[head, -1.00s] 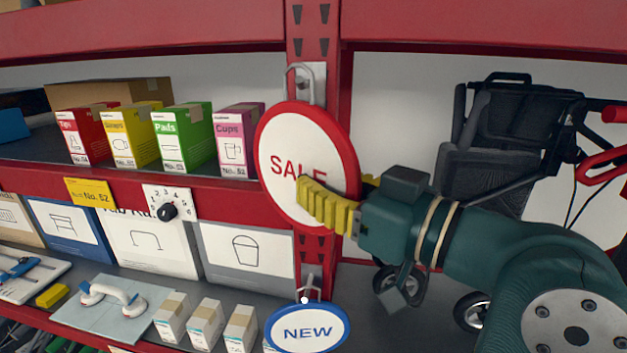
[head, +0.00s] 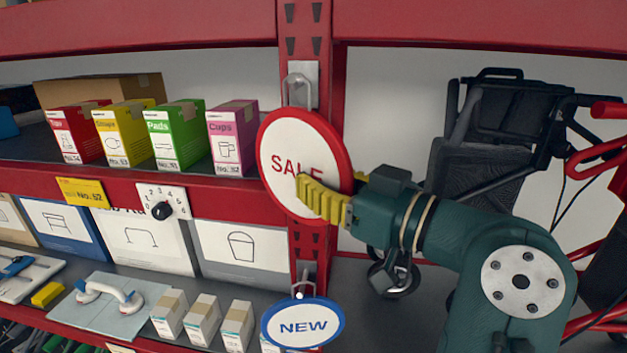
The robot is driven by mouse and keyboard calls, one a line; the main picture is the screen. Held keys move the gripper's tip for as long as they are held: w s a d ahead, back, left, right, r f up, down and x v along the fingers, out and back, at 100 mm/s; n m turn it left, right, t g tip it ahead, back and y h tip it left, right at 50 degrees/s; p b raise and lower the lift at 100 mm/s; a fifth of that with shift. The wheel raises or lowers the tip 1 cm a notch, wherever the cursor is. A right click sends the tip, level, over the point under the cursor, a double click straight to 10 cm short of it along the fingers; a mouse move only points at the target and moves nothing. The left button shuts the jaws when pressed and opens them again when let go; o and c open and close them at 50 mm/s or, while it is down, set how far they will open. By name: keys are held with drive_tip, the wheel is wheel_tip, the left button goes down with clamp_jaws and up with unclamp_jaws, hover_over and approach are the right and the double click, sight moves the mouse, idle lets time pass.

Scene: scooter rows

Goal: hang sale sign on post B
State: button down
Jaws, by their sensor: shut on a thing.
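The round white SALE sign (head: 303,150) with a red rim is in front of the red upright post (head: 312,28), in the head view. My gripper (head: 335,200) comes from the right, its yellow fingers shut on the sign's lower right part. The sign's grey wire loop (head: 289,92) stands above its rim, in front of a light metal hook plate (head: 306,72) on the post. I cannot tell whether the loop is over the hook. No letter B is readable on the post. The far finger is mostly hidden by the sign.
A blue-rimmed NEW sign (head: 302,324) hangs lower on the same post. Colored boxes (head: 180,137) stand on the left shelf, with a dial (head: 162,205) on the shelf front. A dark folded frame with wheels (head: 490,140) stands behind my arm at right.

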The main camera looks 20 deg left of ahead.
drive_tip(key=c, duration=1.2)
unclamp_jaws()
drive_tip(key=shift+o, duration=0.2)
drive_tip(key=shift+d, duration=0.1)
